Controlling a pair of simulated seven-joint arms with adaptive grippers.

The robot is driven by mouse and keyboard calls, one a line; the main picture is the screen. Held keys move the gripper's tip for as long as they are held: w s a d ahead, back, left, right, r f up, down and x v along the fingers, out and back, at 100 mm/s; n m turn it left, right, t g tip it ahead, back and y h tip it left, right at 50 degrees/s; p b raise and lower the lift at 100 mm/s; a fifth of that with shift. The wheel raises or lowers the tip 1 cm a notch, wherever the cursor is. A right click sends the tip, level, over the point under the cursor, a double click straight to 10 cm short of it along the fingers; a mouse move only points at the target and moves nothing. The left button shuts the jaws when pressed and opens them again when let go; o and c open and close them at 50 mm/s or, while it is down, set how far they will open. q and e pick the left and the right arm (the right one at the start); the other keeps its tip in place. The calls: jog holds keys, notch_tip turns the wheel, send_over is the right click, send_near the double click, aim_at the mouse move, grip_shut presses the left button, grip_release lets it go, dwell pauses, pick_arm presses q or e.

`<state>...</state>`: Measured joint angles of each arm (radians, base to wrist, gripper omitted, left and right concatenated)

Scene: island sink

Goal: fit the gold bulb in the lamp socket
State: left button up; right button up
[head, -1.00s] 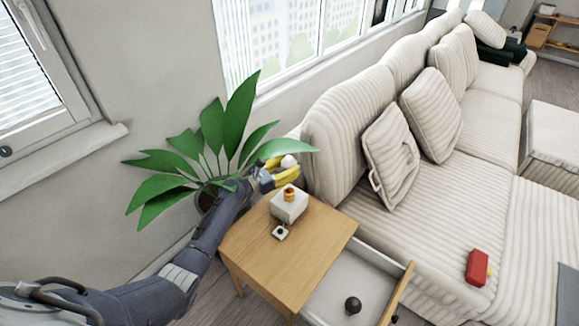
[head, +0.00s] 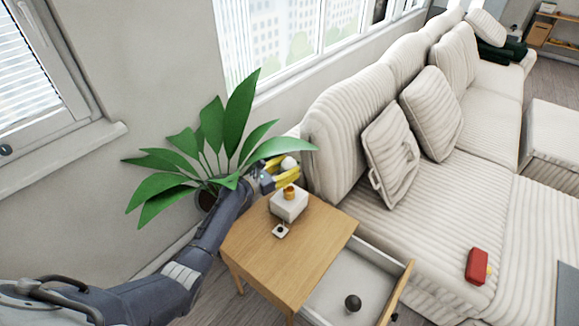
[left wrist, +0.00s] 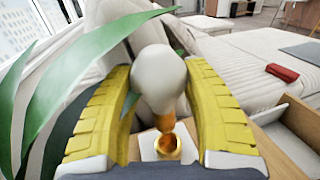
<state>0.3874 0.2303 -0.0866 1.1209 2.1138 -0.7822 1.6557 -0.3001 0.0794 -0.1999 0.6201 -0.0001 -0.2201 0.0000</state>
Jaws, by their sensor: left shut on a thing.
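The bulb has a white globe (head: 289,163) and a gold screw base; in the left wrist view the bulb (left wrist: 158,78) points its gold end down toward the socket. My left gripper (head: 278,173), with yellow fingers, is shut on the bulb. The gold lamp socket (head: 289,190) stands on a white cube lamp base (head: 288,207), and the open socket also shows in the left wrist view (left wrist: 167,147). The gold end looks just above the socket's rim; I cannot tell whether they touch. My right gripper is not in view.
The lamp stands on a wooden side table (head: 285,255) with a small switch (head: 281,231). Its open drawer (head: 340,280) holds a dark round object (head: 352,303). A leafy plant (head: 205,155) crowds my left arm. A striped sofa (head: 440,200) with a red object (head: 477,266) is at right.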

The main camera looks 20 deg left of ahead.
pick_arm(q)
jog(key=shift+f, duration=4.3)
jog(key=o, duration=1.3)
jog(key=shift+c, duration=0.2)
jog(key=v, duration=1.2)
jog(key=shift+f, duration=0.1)
